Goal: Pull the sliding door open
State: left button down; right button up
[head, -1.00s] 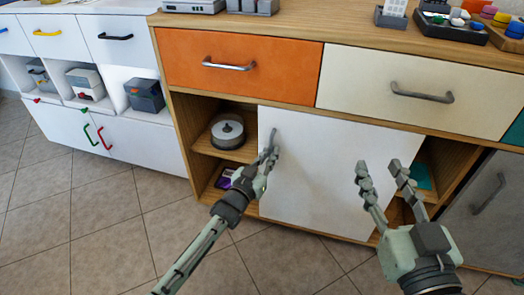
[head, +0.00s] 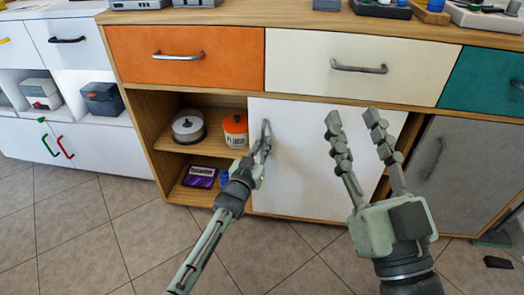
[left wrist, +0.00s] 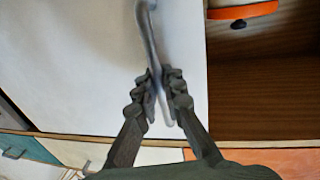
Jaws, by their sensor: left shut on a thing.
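The white sliding door (head: 310,130) covers the middle and right of the cabinet's lower part. The shelf opening to its left is uncovered. Its grey upright handle (head: 265,135) is near the door's left edge. My left gripper (head: 260,155) is shut on this handle. The left wrist view shows its fingers (left wrist: 158,88) on both sides of the handle bar (left wrist: 149,35), in front of the white door (left wrist: 80,65). My right gripper (head: 355,125) is open and empty, in front of the door's right part.
The open shelves hold a disc spindle (head: 188,126), an orange-lidded tub (head: 235,130) and a purple case (head: 199,177). An orange drawer (head: 185,55) and a cream drawer (head: 350,65) are above. A grey door (head: 440,165) is at right. A small dark object (head: 498,262) lies on the floor.

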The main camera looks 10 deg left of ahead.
pick_arm(q)
jog(key=shift+d, duration=0.2)
pick_arm(e)
jog(key=shift+s+d+r+t, duration=0.1)
jog(key=shift+s+r+t, duration=0.2)
jog(key=shift+s, duration=0.05)
pick_arm(q)
jog(key=c, duration=1.9)
grip_release()
jog(key=v, duration=1.2)
jog(key=shift+r, duration=0.1)
